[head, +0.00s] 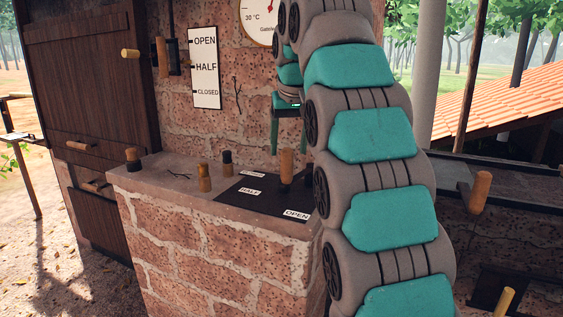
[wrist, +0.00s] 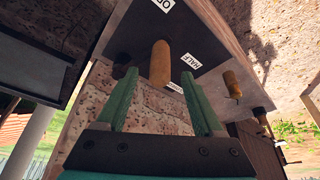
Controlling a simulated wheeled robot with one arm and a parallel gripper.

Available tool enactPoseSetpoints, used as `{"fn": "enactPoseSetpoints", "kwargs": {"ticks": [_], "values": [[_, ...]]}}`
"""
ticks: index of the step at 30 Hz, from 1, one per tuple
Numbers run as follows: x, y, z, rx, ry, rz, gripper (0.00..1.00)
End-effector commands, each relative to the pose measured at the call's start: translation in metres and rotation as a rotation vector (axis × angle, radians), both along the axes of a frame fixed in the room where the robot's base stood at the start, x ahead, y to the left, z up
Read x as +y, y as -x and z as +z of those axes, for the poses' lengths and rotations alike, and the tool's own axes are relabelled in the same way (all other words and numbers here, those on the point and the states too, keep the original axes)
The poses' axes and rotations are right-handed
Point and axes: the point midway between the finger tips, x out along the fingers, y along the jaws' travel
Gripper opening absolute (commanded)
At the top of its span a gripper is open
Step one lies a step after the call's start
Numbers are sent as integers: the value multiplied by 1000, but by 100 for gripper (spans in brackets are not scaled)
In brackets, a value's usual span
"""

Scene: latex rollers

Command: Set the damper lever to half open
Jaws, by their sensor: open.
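A black plate (head: 240,199) on the brick bench carries a HALF label (head: 250,191), an OPEN label (head: 296,214) and a third small label (head: 252,174). A lever with an upright wooden handle (head: 286,164) stands at the plate's back right; its exact setting is unclear. My gripper (head: 289,142) is open and empty above this handle. In the wrist view the handle (wrist: 160,63) shows ahead, between the line of the two green fingers, apart from them. A wall sign (head: 205,68) reads OPEN, HALF, CLOSED, with a wooden-handled lever (head: 162,57) beside it. I cannot tell which lever is the damper's.
Short wooden knobs (head: 204,178) and a dark-based knob (head: 132,158) stand on the bench's left part. A dark wooden door (head: 80,70) is at the left. A dial (head: 259,18) hangs on the wall. My arm hides the bench's right end.

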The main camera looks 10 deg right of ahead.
Motion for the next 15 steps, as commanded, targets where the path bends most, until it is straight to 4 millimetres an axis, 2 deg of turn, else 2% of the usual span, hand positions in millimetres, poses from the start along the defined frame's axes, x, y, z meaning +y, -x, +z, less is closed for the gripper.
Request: {"fn": "enactPoseSetpoints", "kwargs": {"ticks": [5, 15], "values": [[0, -3, 1, -7, 1, 1, 69], [0, -15, -29, -3, 1, 1, 69]]}}
